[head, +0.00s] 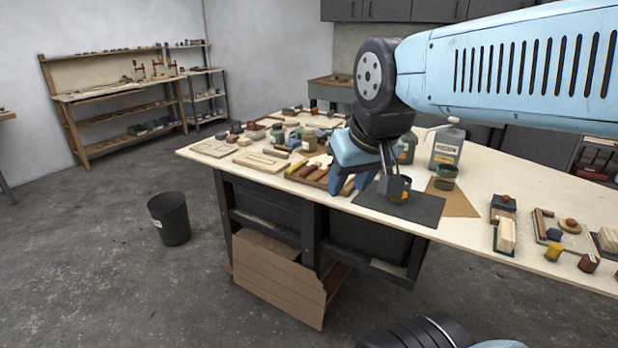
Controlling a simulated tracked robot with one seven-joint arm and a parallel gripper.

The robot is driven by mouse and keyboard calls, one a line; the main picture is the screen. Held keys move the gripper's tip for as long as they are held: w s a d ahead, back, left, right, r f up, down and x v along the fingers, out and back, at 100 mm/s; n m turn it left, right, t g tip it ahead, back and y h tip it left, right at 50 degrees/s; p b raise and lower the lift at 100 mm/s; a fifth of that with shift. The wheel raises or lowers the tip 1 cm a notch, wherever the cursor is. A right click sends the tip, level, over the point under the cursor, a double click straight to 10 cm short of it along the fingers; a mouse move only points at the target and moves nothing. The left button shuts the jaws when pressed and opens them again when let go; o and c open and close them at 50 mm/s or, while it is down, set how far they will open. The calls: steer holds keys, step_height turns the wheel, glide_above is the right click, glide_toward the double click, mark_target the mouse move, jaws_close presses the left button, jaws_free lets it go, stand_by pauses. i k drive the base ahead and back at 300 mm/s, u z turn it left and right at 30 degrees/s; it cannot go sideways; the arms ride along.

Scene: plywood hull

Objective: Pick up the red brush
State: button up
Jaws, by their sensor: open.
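Several tools with coloured handles lie side by side in a dark tray (318,184) near the front edge of the workbench. One of them has a red-orange handle (308,171) and looks like the red brush; its head is too small to make out. A yellow-handled tool (296,168) lies just left of it. My gripper (350,184) is open, pointing down over the right end of the tray, to the right of the red handle and apart from it. Its light-blue fingers hide part of the tray. I see nothing held.
Jars and boards crowd the bench's left part; blocks lie at the right. A black bin (170,218) stands on the floor.

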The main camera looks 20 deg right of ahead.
mark_target(315, 165)
steer(key=u, duration=1.5)
steer(key=k, duration=1.3)
steer(key=z, duration=0.9)
steer(key=i, duration=1.7)
